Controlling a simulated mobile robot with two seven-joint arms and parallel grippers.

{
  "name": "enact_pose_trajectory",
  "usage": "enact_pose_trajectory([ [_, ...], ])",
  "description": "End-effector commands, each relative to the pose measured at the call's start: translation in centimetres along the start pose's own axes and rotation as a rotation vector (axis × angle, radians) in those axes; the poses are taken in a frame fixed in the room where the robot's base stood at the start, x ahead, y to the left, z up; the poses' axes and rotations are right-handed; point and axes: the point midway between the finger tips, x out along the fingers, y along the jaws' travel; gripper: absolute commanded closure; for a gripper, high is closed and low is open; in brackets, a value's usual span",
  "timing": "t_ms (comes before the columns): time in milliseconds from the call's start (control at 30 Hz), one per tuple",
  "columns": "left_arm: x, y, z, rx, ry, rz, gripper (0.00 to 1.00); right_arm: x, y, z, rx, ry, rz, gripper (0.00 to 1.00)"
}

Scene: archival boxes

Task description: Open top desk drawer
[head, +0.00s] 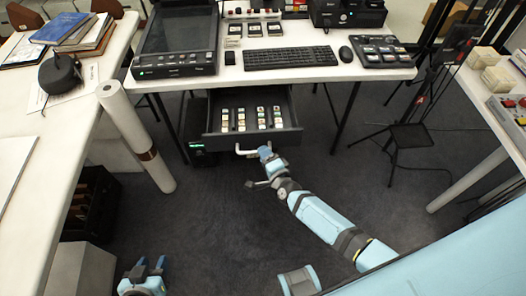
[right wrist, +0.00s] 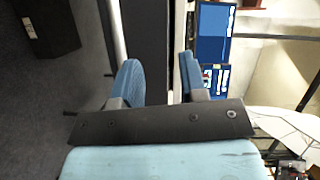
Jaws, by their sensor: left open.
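The top desk drawer (head: 252,135) is pulled out from under the white desk and shows rows of small items inside. Its light bar handle (head: 244,152) is on the dark front. My right gripper (head: 265,153) is at the right end of the handle in the head view. In the right wrist view its blue fingers (right wrist: 162,78) stand apart, with the dark front (right wrist: 150,35) beyond; I cannot tell whether they touch the handle. My left gripper (head: 148,268) is open and empty, low over the floor at the bottom left.
On the desk stand a scanner (head: 178,38), a keyboard (head: 290,57) and a mouse (head: 346,54). A white table (head: 85,110) with a paper roll (head: 135,135) is at left. A tripod (head: 405,130) stands at right. The floor before the drawer is clear apart from my right arm.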

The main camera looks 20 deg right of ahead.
Motion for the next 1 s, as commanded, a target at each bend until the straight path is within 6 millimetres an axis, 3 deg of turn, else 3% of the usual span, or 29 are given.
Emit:
enact_pose_trajectory([
  [1000, -0.1, 0.2, -0.5, -0.006, 0.003, 0.001, 0.57, -7.1, 2.5, 0.4, 0.005, -0.004, 0.009, 0.61],
])
